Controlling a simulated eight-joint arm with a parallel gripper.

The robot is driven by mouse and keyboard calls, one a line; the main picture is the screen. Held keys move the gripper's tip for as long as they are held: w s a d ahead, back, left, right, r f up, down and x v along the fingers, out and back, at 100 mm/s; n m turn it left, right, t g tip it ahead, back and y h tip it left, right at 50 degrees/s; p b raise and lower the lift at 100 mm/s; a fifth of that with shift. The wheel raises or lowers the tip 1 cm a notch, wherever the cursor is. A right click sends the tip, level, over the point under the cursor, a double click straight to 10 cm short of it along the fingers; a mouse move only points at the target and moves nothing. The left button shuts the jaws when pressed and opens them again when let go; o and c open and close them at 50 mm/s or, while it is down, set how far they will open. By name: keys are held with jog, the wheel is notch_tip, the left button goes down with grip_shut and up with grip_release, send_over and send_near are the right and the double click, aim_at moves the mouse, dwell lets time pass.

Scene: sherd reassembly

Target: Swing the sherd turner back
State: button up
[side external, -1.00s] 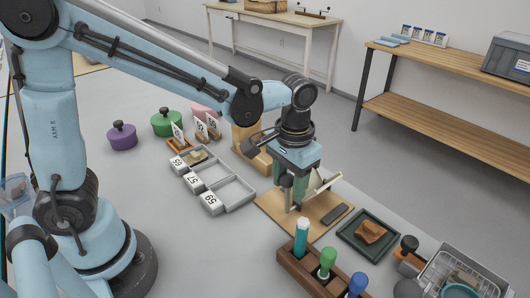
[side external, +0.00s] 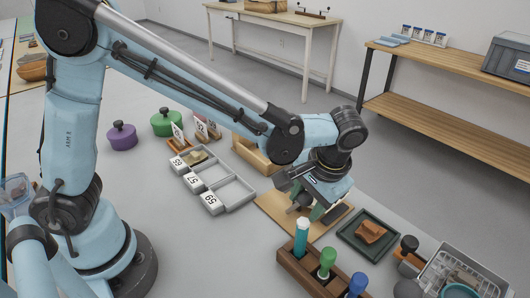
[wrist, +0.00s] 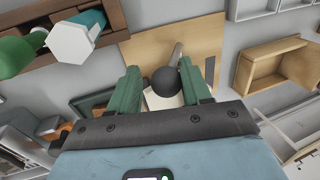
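The sherd turner stands on a light wooden board (side external: 272,207) on the table; in the wrist view its dark round knob (wrist: 165,80) sits on a thin grey rod above a pale flat part (wrist: 160,100). My gripper (side external: 307,202) is tilted low over the board. In the wrist view its two green fingers (wrist: 161,76) are apart, one on each side of the knob. A gap shows on the left of the knob; the right finger is very close, and I cannot tell whether it touches. The gripper hides most of the turner in the side view.
A wooden rack (side external: 296,263) with coloured-handled tools stands just in front of the board. A dark green tray (side external: 345,232) with a brown sherd (side external: 370,232) lies to the right. Grey numbered trays (side external: 239,192) lie left, and a wooden box (side external: 246,151) stands behind.

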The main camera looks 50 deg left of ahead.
jog(key=shift+d+f+y, duration=0.9)
jog(key=shift+d+f, duration=0.45)
jog(key=shift+v, duration=2.75)
jog(key=shift+a+r, duration=0.1)
jog(key=s+a+r+t+h, duration=0.2)
jog(key=s+a+t, duration=0.1)
jog(key=a, duration=0.7)
jog(key=s+a+r+t+h, duration=0.2)
jog(key=s+a+r+t, duration=0.1)
jog(key=a, duration=0.6)
jog(key=shift+a+t+h, duration=0.4)
jog(key=shift+t, duration=0.1)
